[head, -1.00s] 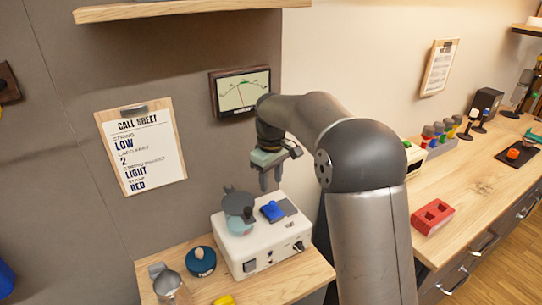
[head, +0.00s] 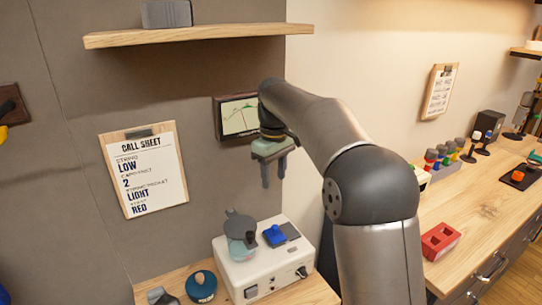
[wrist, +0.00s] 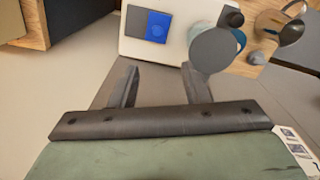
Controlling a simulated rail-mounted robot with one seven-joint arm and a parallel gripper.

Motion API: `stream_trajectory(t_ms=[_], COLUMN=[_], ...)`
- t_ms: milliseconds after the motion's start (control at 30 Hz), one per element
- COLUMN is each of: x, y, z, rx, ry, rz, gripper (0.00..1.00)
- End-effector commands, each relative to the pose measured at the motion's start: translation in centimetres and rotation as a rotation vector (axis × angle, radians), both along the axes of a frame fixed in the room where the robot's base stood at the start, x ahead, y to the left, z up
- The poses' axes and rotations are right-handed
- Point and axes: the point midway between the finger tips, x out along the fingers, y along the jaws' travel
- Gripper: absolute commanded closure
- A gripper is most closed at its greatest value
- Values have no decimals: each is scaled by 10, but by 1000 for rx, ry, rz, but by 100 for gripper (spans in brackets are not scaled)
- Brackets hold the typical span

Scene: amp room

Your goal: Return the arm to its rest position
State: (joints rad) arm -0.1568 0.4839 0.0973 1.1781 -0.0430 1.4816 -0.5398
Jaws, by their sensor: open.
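My gripper (head: 272,184) is open and empty, with its fingers pointing down. In the head view it hangs in the air above the white box (head: 262,262), in front of the wall meter. In the wrist view the two fingers (wrist: 160,85) are spread apart with nothing between them. The white box also shows in the wrist view (wrist: 135,47), beyond the fingertips. On it are a blue block (head: 274,235) on a dark pad and a grey-lidded teal jar (head: 240,240).
A meter (head: 238,117) hangs on the wall close behind my gripper. A wooden shelf (head: 200,36) juts out above. A call sheet clipboard (head: 143,170) is at left. A round blue object (head: 201,287) sits beside the white box. A red block (head: 440,240) lies on the right counter.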

Motion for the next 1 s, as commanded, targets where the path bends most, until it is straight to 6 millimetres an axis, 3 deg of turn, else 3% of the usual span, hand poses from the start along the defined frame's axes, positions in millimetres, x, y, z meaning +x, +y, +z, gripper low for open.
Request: stream_trajectory(t_ms=[167, 267, 367, 500, 700, 833, 1000], x=[-36, -76, -127, -208, -302, -332, -341], y=[-21, -43, -65, -95, -117, -121, -122], z=[1, -5, -17, -50, -101, -121, -127], rx=[-7, -11, -11, -3, 14, 21, 24], ry=[-10, -18, -30, -43, -56, -56, -55], rz=[-94, -194, -315, -499, -701, -765, -785], gripper=[57, 57, 57, 57, 57, 57, 57])
